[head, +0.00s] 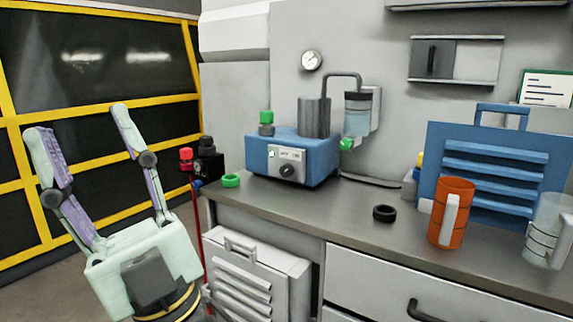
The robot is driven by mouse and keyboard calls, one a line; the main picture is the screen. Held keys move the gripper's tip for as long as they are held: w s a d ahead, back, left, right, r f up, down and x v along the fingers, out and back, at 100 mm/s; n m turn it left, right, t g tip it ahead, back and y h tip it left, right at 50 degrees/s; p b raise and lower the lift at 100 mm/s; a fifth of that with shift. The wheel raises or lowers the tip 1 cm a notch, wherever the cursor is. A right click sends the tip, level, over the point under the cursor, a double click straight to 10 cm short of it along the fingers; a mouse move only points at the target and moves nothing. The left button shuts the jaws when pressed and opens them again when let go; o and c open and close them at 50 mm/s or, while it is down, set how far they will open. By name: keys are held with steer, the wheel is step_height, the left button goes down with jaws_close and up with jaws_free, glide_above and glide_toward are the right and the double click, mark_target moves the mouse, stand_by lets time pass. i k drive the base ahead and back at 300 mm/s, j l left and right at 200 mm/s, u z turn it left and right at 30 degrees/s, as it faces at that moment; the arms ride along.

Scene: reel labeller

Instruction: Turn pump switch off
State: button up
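The pump (317,158) is a blue box on the grey counter, with a grey cylinder on top and a bent pipe. Its front has a pale panel (275,154) with small lettering too small to read. A round black knob (287,170) sits on the panel, probably the pump switch; I cannot tell its setting. My gripper (79,122) is at the left, fingers pointing up and spread wide apart. It is open and empty, left of the counter and apart from the pump. Nothing hides the knob.
A green ring (231,181) and a black ring (384,213) lie on the counter (330,206). An orange mug (449,226), a clear jug (546,231) and a blue case (489,171) stand at the right.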

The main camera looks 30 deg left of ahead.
mark_target(285, 171)
steer(key=i+j, duration=0.15)
steer(key=j, duration=0.25)
steer(key=i+j, duration=0.1)
steer(key=j, duration=0.3)
steer(key=i+j, duration=0.1)
steer(key=j, duration=0.3)
steer(key=u, duration=0.05)
